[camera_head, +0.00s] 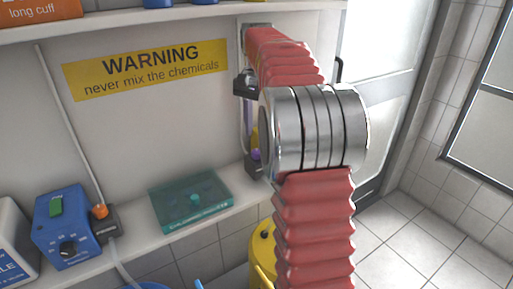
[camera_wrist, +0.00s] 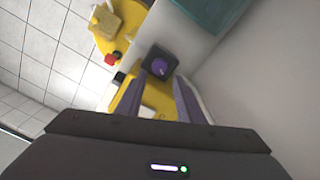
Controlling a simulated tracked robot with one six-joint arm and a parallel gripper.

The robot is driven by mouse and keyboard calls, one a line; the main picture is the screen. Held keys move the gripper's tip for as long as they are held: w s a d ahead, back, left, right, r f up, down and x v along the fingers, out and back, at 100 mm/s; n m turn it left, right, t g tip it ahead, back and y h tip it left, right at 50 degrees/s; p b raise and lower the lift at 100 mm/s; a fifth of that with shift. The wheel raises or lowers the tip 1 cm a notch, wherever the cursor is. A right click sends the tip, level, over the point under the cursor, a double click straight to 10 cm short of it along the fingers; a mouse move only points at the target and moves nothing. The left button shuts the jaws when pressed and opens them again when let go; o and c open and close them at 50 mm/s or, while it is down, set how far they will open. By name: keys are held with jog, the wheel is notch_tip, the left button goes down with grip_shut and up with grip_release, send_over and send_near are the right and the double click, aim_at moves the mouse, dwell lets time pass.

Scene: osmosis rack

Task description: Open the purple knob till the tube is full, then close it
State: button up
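The purple knob (camera_wrist: 159,68) sits on a dark square block in the wrist view, with a pale mark across its face. My gripper (camera_wrist: 161,82) is open. Its two purple-grey fingers point toward the block, and their tips appear near its lower corners. I cannot tell whether they touch it. In the head view, a small purple part (camera_head: 256,154) shows at the wall shelf's right end, largely hidden by my arm. A clear upright tube (camera_head: 246,115) shows there in part; its fill level is unclear.
A blue box (camera_head: 62,226) with a black dial, an orange knob (camera_head: 101,211) and a teal flat case (camera_head: 191,199) stand on the shelf. A yellow container (camera_head: 263,250) stands below. Open tiled floor lies at the right.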

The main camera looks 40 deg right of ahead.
aim_at(257, 151)
jog(key=shift+f, duration=3.45)
jog(key=shift+c, duration=0.2)
jog(key=c, duration=0.7)
jog(key=shift+c, duration=0.2)
jog(key=shift+m, duration=0.4)
jog(key=m, duration=0.4)
jog(key=shift+m, duration=2)
